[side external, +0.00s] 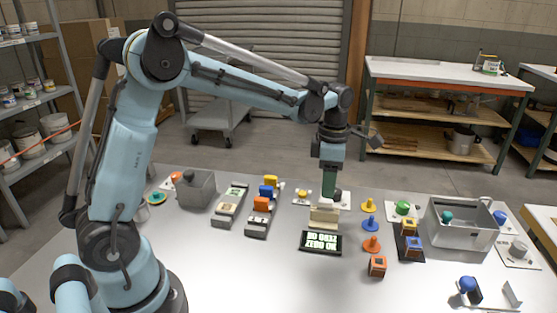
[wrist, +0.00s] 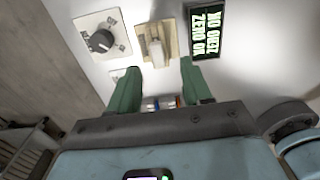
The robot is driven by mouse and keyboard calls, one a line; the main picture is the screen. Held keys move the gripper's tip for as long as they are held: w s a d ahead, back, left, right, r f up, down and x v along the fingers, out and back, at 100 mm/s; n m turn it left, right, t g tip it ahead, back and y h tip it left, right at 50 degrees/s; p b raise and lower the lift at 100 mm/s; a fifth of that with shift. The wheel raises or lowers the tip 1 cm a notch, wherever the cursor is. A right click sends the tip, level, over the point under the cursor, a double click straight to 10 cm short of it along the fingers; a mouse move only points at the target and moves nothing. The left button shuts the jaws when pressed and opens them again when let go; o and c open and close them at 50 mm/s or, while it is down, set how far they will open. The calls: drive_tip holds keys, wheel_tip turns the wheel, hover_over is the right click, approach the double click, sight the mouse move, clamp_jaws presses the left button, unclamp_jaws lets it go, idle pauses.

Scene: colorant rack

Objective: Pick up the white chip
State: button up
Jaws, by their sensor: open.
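A small whitish piece (wrist: 157,52), which looks like the white chip, sits on a beige plate (wrist: 144,37) in the wrist view. The plate also shows in the side view (side external: 324,219), behind a dark display with green-white text (side external: 320,242). My gripper (side external: 328,195) points down above the plate. In the wrist view my gripper's (wrist: 159,88) two green fingers are apart with nothing held between them. The whitish piece lies beyond the fingertips, roughly in line with the gap. The side view does not show the chip clearly; the height above it cannot be told.
A dark knob on a white panel (wrist: 100,41) stands beside the plate. Slotted racks with coloured blocks (side external: 262,215) lie to the left. Yellow, blue and orange pegged pieces (side external: 371,225) and a grey bin (side external: 460,237) lie to the right. The front table is mostly clear.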

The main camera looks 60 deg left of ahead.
sight(326, 200)
drive_tip(key=shift+a+f, duration=0.15)
drive_tip(key=shift+f, duration=1.25)
drive_tip(key=shift+a+f, duration=0.1)
drive_tip(key=shift+f, duration=1.25)
clamp_jaws()
